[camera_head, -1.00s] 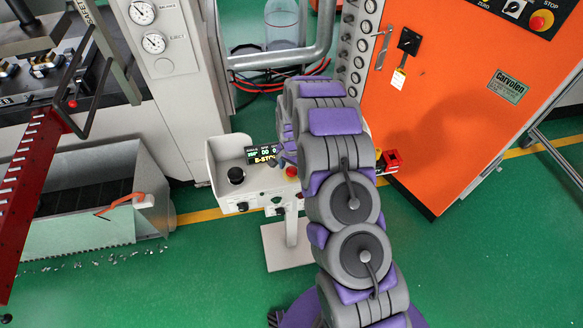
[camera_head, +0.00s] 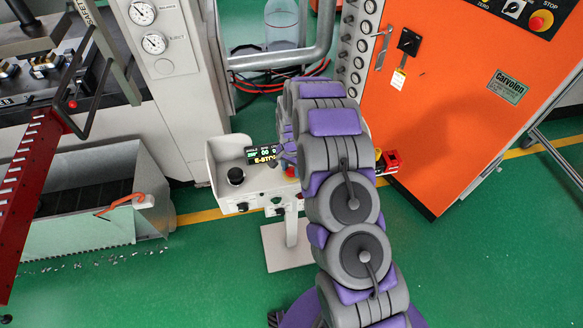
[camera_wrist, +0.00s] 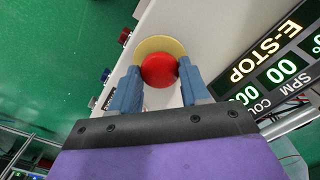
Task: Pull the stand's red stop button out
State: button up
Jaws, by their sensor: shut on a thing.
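The stand (camera_head: 225,150) is a white control box on a post, with a small display (camera_head: 262,155) reading E-STOP. Its red stop button (camera_wrist: 159,70) is a round cap on a yellow ring (camera_wrist: 172,46), near the top middle of the wrist view. My gripper (camera_wrist: 159,78) has its two blue-grey fingers on either side of the red cap, shut on it.
A black knob (camera_head: 236,176) stands on the left of the box. An orange cabinet (camera_head: 450,110) with another red button (camera_head: 541,21) is at the right. A grey machine (camera_head: 165,90) stands behind left. Green floor is free in front.

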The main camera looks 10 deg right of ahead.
aim_at(291, 170)
jog(key=shift+w+r+p, duration=0.1)
jog(key=shift+r+p, duration=0.3)
jog(key=shift+r, duration=0.35)
grip_shut()
jog(key=o, duration=1.3)
grip_release()
notch_tip(291, 170, up, 17)
jog(key=shift+a+r+p, duration=0.1)
jog(key=shift+p, duration=0.45)
